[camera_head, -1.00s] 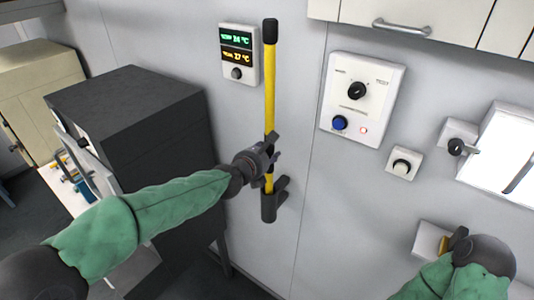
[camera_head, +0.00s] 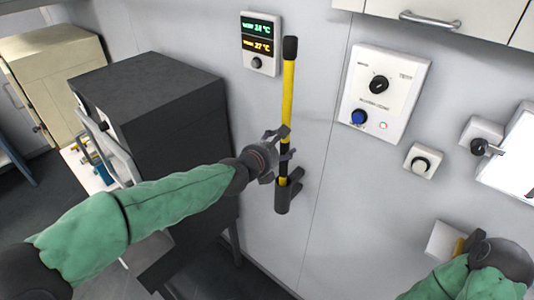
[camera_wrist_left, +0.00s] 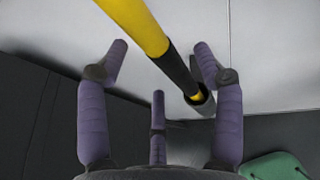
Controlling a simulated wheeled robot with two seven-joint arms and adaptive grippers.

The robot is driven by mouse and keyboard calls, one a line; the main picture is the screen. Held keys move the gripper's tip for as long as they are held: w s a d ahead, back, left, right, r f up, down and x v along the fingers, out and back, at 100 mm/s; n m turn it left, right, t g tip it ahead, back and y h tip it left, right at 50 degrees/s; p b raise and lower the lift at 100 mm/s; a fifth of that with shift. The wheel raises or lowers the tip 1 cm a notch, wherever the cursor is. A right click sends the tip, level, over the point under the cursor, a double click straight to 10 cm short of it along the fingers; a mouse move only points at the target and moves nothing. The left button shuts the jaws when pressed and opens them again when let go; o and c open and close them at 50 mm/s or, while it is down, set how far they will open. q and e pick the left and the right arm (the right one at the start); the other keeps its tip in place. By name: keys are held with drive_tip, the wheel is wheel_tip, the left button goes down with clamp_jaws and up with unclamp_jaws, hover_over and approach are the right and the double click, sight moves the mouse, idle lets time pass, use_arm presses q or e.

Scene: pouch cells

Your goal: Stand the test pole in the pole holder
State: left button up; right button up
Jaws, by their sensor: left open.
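The test pole (camera_head: 288,95) is yellow with a black top cap and a black band lower down. It stands nearly upright along the wall, its lower end inside the dark pole holder (camera_head: 283,198). In the left wrist view the pole (camera_wrist_left: 138,22) runs down into the holder (camera_wrist_left: 205,106). My left gripper (camera_head: 281,155) is open beside the pole's black band, just above the holder. In the left wrist view its purple fingers are spread, with space around the pole. My right gripper (camera_head: 468,246) is at the lower right by a white wall box; its fingertips are mostly hidden.
A dark cabinet (camera_head: 150,90) stands left of the pole, close to my left arm. A temperature display (camera_head: 261,45), a control panel (camera_head: 386,92) and a small knob box (camera_head: 422,161) are on the wall. The white wall box (camera_head: 443,240) is at my right gripper.

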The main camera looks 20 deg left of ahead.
use_arm(q)
drive_tip(key=v, duration=0.8)
idle(0.8)
drive_tip(key=shift+f, duration=0.1)
